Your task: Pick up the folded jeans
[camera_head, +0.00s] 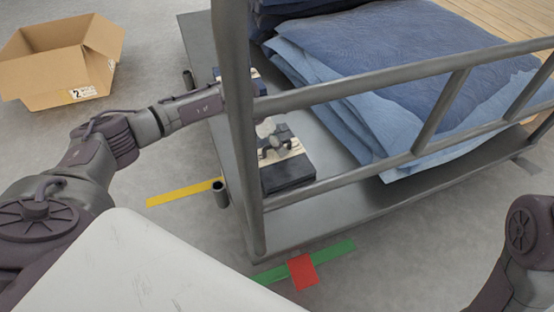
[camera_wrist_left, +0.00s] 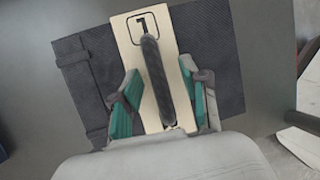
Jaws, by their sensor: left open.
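Dark folded jeans with a pale paper band (camera_head: 288,172) lie flat on the grey cart deck, behind the rail. In the left wrist view the jeans (camera_wrist_left: 208,50) fill the middle, and their band carries a printed mark. My left gripper (camera_head: 275,146) is over the band, its forearm passing behind the upright post. I cannot tell whether the fingers touch the jeans. My right gripper is out of view.
The cart's metal rail (camera_head: 345,184) stands between me and the jeans. A stack of blue quilted cloths (camera_head: 410,60) fills the cart's right. An open cardboard box (camera_head: 40,85) stands on the floor at left.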

